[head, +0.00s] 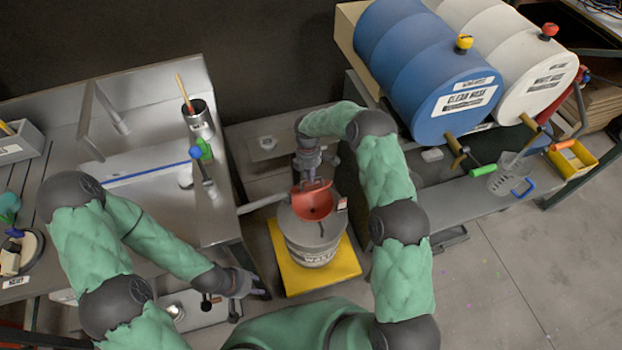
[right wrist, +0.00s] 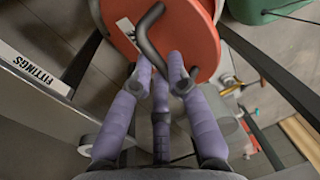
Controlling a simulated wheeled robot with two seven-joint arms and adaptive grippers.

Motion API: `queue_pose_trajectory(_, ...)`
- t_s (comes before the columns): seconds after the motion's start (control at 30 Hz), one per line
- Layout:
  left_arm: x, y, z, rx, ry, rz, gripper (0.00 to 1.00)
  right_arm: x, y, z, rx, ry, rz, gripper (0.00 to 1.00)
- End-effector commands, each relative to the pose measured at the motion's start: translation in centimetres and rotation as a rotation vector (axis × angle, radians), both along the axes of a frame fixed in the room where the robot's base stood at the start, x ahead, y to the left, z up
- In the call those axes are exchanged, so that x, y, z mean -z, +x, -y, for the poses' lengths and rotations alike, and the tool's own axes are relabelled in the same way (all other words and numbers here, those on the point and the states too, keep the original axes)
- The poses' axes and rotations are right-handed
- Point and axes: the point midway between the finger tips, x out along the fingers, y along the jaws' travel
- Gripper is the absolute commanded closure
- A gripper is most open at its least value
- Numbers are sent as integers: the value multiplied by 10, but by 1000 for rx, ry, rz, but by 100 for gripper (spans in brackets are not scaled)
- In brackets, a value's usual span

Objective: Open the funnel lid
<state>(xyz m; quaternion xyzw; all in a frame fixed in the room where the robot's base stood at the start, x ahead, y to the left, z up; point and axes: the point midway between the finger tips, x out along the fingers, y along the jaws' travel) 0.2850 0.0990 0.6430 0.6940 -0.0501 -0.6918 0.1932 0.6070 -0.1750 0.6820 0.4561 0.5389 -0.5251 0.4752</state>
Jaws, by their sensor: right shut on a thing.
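The red funnel (head: 313,207) sits on top of a grey waste drum (head: 316,248); its bowl and dark centre show in the head view. My right gripper (head: 309,181) is at the funnel's far rim, with its fingertips partly hidden. In the right wrist view the red disc of the lid (right wrist: 190,30) faces me, with a bent dark handle (right wrist: 150,38). My right gripper (right wrist: 162,75) is shut on this handle. The lid seems raised at the far side of the bowl. My left gripper (head: 258,286) is low at the left, apart from the drum; its finger opening is unclear.
The drum stands on a yellow base (head: 347,266). A steel sink bench (head: 150,170) is on the left. The floor at the right is clear.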

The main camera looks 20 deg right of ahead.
Motion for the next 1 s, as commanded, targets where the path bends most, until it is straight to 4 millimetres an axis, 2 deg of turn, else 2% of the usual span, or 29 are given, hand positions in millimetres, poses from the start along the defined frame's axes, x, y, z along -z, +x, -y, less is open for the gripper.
queue_pose_trajectory(0.03,1,0,0,0,0,0,60,7,-1,-1,-3,2,1,100)
queue_pose_trajectory(0.43,1,0,0,0,0,0,60,9,-3,-1,-4,2,-4,100)
queue_pose_trajectory(0.47,1,0,0,0,0,0,60,9,-3,-1,-4,2,-4,81)
queue_pose_trajectory(0.53,1,0,0,0,0,0,60,9,-3,-1,-4,2,-6,61)
queue_pose_trajectory(0.57,1,0,0,0,0,0,60,9,-3,-1,-4,2,-6,58)
queue_pose_trajectory(0.87,1,0,0,0,0,0,60,4,-1,-1,-2,2,-3,58)
queue_pose_trajectory(1.0,1,0,0,0,0,0,60,-5,1,-1,-1,2,-1,58)
